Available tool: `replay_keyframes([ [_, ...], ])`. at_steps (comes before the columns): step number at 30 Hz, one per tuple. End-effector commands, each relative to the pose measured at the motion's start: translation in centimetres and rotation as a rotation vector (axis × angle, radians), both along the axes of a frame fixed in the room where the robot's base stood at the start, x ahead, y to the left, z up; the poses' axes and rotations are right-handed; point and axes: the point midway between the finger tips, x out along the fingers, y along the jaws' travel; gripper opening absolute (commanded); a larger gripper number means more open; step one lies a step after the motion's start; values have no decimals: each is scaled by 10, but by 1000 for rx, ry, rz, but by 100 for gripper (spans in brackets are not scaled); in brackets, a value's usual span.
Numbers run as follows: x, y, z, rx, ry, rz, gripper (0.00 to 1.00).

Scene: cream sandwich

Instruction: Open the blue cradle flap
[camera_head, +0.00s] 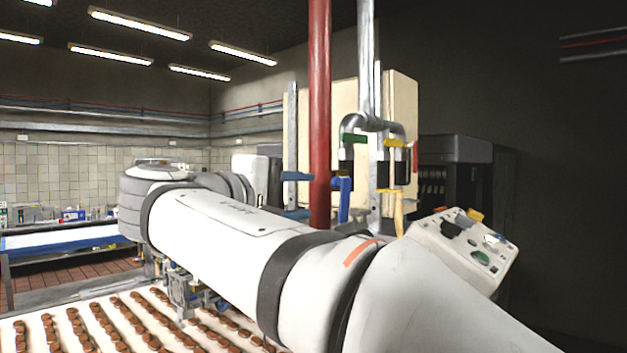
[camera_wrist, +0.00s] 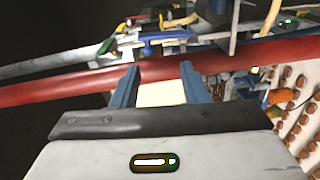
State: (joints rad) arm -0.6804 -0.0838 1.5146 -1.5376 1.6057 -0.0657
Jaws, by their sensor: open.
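My gripper (camera_head: 308,195) is open, its two blue fingers spread one above the other at the left side of the red pipe in the head view. In the wrist view the fingers of my gripper (camera_wrist: 160,67) overlap the red pipe, with a pale surface showing between them. I cannot tell whether they touch the pipe. A blue bracket-like piece (camera_head: 342,186) sits just right of the pipe in the head view, below a green handle. It may be the cradle flap; its open or shut state is unclear. Nothing is held.
The red pipe (camera_head: 319,100) stands upright by my gripper and crosses the wrist view (camera_wrist: 60,88). A grey pipe (camera_head: 366,60) with green and yellow handles (camera_head: 394,143) is to its right. A cream panel (camera_head: 402,100) stands behind. A white conveyor with several brown biscuits lies lower left.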

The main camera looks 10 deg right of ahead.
Motion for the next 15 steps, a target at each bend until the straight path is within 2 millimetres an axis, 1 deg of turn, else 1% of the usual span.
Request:
replay_keyframes([
  [1, -1, 4, 9, -11, -18, -4, 40],
  [3, -1, 4, 15, -22, -34, -8, 40],
  [5, 1, 0, 17, -24, -37, -13, 40],
  [15, 32, -44, 17, -23, -34, -18, 40],
])
